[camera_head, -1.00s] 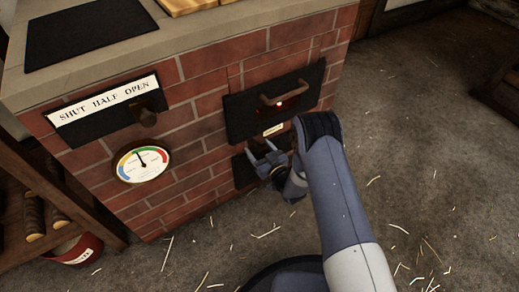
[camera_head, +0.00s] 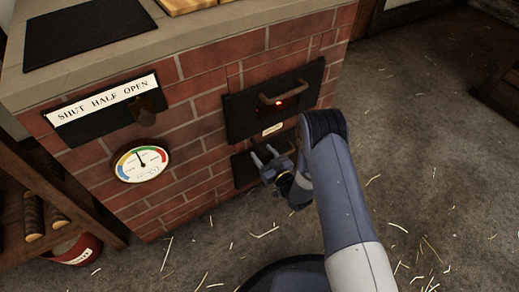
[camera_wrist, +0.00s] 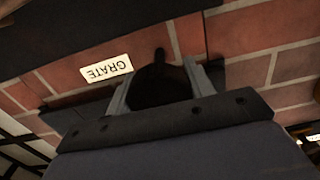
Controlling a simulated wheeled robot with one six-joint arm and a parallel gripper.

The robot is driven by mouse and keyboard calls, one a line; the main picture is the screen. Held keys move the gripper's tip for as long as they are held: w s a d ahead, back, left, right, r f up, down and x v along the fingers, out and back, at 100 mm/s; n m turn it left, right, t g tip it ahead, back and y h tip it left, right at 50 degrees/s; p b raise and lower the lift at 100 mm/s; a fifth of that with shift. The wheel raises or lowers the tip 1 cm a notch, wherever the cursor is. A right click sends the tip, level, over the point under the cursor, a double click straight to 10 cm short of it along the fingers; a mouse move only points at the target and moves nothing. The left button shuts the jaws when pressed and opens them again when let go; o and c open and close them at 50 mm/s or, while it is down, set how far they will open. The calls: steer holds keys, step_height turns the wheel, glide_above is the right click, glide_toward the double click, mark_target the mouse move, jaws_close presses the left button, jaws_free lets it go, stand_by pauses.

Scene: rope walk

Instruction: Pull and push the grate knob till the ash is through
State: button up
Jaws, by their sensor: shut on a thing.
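The grate knob (camera_wrist: 160,84) is a dark, rounded shape between my two fingers in the wrist view, beside the upside-down GRATE label (camera_wrist: 106,71). My gripper (camera_head: 265,155) is shut on it, low on the front of the brick stove (camera_head: 205,100). In the wrist view my gripper (camera_wrist: 158,86) has one finger on each side of the knob. In the head view the knob is hidden by my fingers and wrist. Ash cannot be made out in either view.
Just above is the black fire door (camera_head: 245,115) with a bar handle and a red glow. A dial gauge (camera_head: 142,163) and a SHUT HALF OPEN plate (camera_head: 103,97) are to the left. A wooden shelf (camera_head: 75,195) stands at the left. The straw-strewn floor (camera_head: 440,180) is open at right.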

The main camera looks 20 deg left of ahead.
mark_target(268, 160)
steer(key=v, duration=0.3)
steer(key=shift+s+d, duration=0.1)
steer(key=o, duration=1.4)
steer(key=shift+c, duration=0.2)
steer(key=p+v, duration=0.2)
steer(key=v, duration=0.8)
steer(key=shift+s+d, duration=0.2)
steer(key=shift+s, duration=0.05)
